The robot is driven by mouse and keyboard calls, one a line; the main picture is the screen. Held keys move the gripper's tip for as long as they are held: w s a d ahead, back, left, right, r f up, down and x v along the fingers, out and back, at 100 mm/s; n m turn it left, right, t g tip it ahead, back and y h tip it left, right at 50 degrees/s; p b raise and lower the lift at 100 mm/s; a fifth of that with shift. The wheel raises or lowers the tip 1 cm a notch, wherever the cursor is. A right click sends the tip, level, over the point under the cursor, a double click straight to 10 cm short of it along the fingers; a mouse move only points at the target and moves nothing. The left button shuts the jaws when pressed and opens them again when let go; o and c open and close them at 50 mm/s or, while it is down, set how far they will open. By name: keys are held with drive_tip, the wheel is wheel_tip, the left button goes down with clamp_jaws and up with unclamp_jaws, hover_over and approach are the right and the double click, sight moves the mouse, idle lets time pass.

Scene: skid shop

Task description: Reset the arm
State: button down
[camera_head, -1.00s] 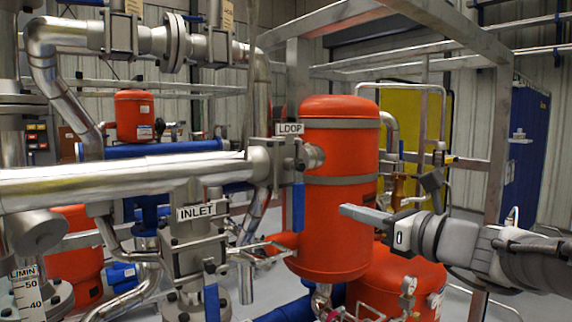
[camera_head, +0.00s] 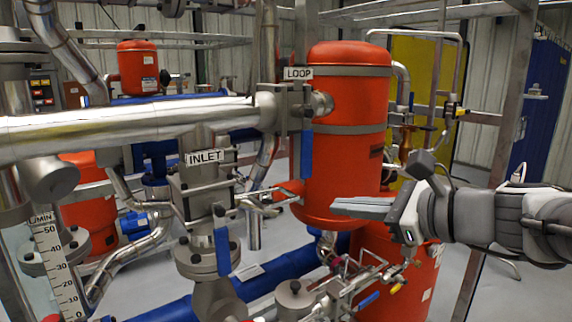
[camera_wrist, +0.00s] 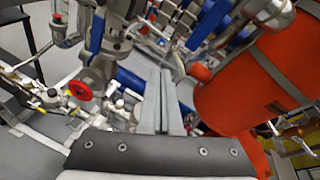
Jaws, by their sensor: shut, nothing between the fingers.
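My gripper (camera_head: 336,207) is in the right half of the head view, with my arm reaching in from the right edge. Its fingers point left and are shut with nothing between them. It is in front of the lower part of the large red tank (camera_head: 345,150) and hides a bit of it. In the wrist view, my gripper (camera_wrist: 162,75) shows as two long grey fingers lying together. The red tank (camera_wrist: 245,90) is to their right there; I cannot tell the exact gap.
A thick silver pipe (camera_head: 120,130) crosses the left, with an INLET valve (camera_head: 205,185) and a LOOP valve (camera_head: 295,100) with blue handles. A flow scale (camera_head: 58,265) stands at lower left. Small valves and a thin pipe (camera_head: 345,285) lie below my gripper. A metal frame post (camera_head: 510,120) stands at right.

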drive_tip(key=s+d+f+n+g+h, duration=0.2)
drive_tip(key=s+f+n+h, duration=0.3)
drive_tip(key=n, duration=0.6)
drive_tip(key=s+d+f+n+g+h, duration=0.2)
drive_tip(key=s+f+n+h, duration=0.3)
drive_tip(key=s+f+n, duration=0.4)
drive_tip(key=shift+s+f+n+g+h, duration=0.3)
drive_tip(key=shift+s+f+n+g, duration=0.15)
drive_tip(key=shift+s+n, duration=0.5)
drive_tip(key=shift+w, duration=0.15)
